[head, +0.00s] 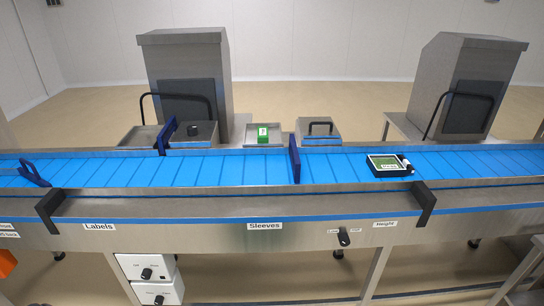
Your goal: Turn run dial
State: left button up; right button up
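Several black dials show in the head view, and I cannot tell which is the run dial because their small markings are unreadable. One black dial (344,237) sits on the steel front panel, between the "Sleeves" and "Height" labels, with small markings beside it. Neither of my grippers is in view.
A blue conveyor belt (225,172) runs across the view, with dark blue guides (295,160) and a black tray with a green label (384,163) on it. Black brackets (424,205) project at the front. An orange part (7,263) is at far left.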

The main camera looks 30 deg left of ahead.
aim_at(146, 273)
jog(key=u, duration=2.05)
